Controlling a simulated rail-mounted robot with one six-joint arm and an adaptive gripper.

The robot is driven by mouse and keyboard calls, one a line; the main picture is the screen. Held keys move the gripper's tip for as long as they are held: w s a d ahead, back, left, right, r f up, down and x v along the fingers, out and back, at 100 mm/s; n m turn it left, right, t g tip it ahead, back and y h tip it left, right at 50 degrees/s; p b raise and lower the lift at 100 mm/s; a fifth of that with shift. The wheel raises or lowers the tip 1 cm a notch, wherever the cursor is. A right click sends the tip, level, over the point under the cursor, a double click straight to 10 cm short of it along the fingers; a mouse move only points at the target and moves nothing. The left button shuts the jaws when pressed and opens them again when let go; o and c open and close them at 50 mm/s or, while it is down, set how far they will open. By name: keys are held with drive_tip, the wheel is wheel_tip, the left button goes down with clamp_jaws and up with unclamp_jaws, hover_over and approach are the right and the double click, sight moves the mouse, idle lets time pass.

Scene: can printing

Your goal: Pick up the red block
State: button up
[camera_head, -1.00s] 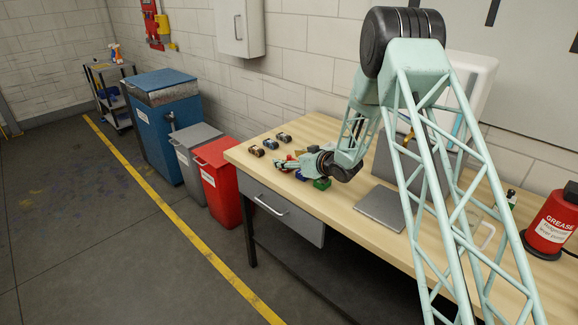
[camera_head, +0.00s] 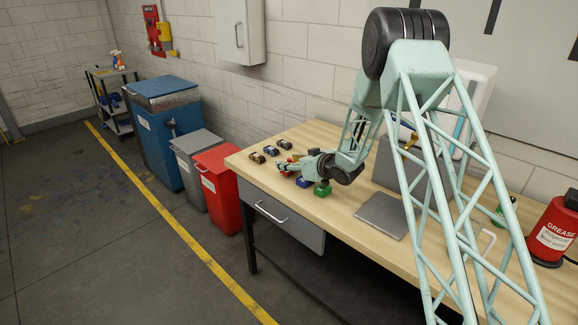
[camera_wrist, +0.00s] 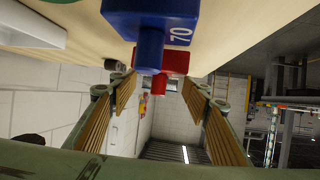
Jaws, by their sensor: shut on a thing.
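The red block (camera_wrist: 174,62) is in the wrist view, between the far ends of my gripper's (camera_wrist: 160,86) two fingers, partly hidden by a blue block. My gripper is shut on it. In the head view my gripper (camera_head: 285,168) is low over the left part of the table, with a little of the red block (camera_head: 286,173) showing beneath it. The blue block (camera_wrist: 150,22), marked 70, fills the top middle of the wrist view, nearer the camera. It also shows in the head view (camera_head: 303,183), beside a green block (camera_head: 322,189).
Several small cans (camera_head: 271,151) stand behind the gripper on the wooden table (camera_head: 335,210). A flat grey plate (camera_head: 382,214) lies to the right. A red grease container (camera_head: 553,232) is at far right. Bins, including a red one (camera_head: 218,185), stand left of the table.

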sight(289, 159)
wheel_tip(289, 159, up, 8)
drive_tip(key=shift+r+p, duration=0.1)
drive_tip(key=shift+p, duration=0.5)
idle(0.5)
